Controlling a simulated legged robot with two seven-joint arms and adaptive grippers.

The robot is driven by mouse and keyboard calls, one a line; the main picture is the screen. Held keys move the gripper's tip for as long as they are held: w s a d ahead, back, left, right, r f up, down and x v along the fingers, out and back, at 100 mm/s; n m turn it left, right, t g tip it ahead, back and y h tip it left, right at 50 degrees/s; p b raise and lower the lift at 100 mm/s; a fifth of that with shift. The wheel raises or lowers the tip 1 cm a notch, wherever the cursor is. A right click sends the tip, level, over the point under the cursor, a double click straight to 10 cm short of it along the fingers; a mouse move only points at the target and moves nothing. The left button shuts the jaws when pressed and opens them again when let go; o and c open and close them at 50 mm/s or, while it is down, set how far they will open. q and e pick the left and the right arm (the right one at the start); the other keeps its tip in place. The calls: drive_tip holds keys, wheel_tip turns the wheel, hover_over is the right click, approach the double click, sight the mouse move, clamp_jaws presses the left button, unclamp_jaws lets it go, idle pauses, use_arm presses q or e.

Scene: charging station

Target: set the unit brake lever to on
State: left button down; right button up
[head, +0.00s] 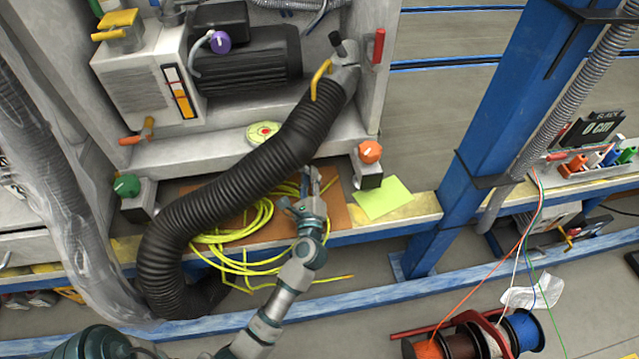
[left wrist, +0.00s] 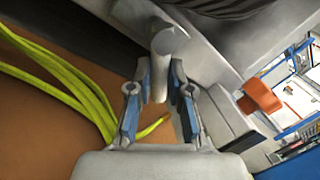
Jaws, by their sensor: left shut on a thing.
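A grey, round-ended lever (left wrist: 168,45) sits between the two blue-lined fingers of my left gripper (left wrist: 160,95) in the left wrist view. The fingers are closed on it. No on or off marking on it can be read. In the head view, my left gripper (head: 309,192) is at the front of the unit's lower ledge, over a brown board (head: 335,208). There the gripper largely hides the lever. My right gripper is not in view.
A thick black hose (head: 240,190) crosses just left of my left gripper. Yellow cable (head: 235,238) lies coiled beside it. An orange knob (head: 370,152) stands to the right, also in the wrist view (left wrist: 262,95). A green knob (head: 127,185) is left, and a blue post (head: 490,130) right.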

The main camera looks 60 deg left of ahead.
use_arm(q)
drive_tip(key=n, duration=0.4)
drive_tip(key=w+r+n+g+y, duration=0.1)
drive_tip(key=n, duration=0.1)
drive_tip(key=shift+d+n, duration=0.2)
drive_tip(key=shift+n, duration=0.1)
drive_tip(key=n, duration=0.3)
drive_tip(key=shift+w+r+n+g+y, duration=0.1)
drive_tip(key=shift+r+n+g+y, duration=0.2)
drive_tip(key=shift+g+y, duration=0.1)
drive_tip(key=shift+r+n+g, duration=0.15)
drive_tip(key=shift+n+g, duration=0.15)
drive_tip(key=shift+n, duration=0.7)
drive_tip(key=c, duration=1.1)
unclamp_jaws()
drive_tip(key=shift+c, duration=0.2)
drive_tip(key=shift+o, duration=0.3)
drive_tip(key=shift+r, duration=0.1)
drive_tip(key=v, duration=1.2)
drive_tip(key=shift+f, duration=0.2)
